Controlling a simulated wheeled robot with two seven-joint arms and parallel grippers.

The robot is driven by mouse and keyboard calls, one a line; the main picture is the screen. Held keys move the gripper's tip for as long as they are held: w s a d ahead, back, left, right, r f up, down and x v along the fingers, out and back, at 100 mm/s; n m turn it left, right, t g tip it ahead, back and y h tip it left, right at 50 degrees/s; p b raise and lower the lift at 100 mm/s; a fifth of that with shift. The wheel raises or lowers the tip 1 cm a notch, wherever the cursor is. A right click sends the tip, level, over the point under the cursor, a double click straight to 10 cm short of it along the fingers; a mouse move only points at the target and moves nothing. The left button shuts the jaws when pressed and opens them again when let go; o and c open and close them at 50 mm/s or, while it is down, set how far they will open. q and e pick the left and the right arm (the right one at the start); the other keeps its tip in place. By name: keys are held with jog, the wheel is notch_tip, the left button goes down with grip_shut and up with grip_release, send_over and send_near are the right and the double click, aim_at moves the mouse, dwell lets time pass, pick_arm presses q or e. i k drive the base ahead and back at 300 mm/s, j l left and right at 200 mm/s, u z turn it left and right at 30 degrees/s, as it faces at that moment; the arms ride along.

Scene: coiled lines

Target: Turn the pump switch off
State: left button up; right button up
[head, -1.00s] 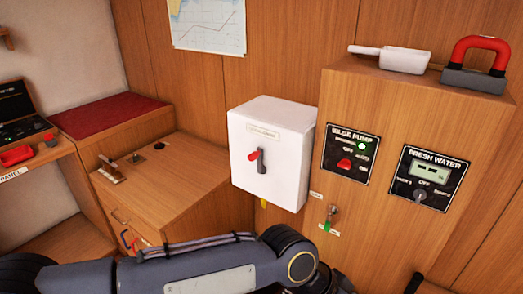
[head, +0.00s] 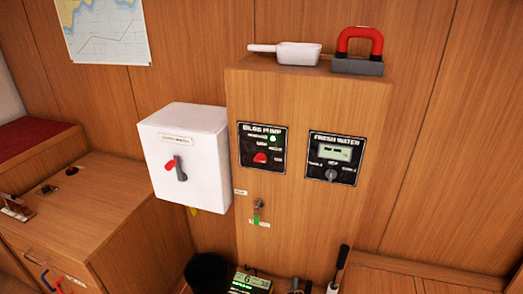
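The bilge pump panel (head: 262,147) is a black plate on the front of the wooden cabinet. It carries a red switch knob (head: 260,158) and a lit green lamp (head: 272,139). The small lettering around the knob is too blurred to tell its exact setting. Neither of my grippers shows in the head view.
A fresh water panel (head: 334,158) with a display and grey knob sits right of it. A white switch box (head: 189,157) with a red and grey handle hangs at left. A white scoop (head: 298,54) and red-handled block (head: 357,52) lie on the cabinet (head: 300,95).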

aim_at(260, 158)
jog(key=i+j, duration=0.15)
jog(key=j, duration=0.2)
jog(key=i+j, duration=0.2)
jog(key=j, duration=0.2)
jog(key=i+j, duration=0.15)
jog(key=j, duration=0.2)
jog(key=i+j+z, duration=0.1)
jog(key=j, duration=0.3)
jog(key=i, duration=0.05)
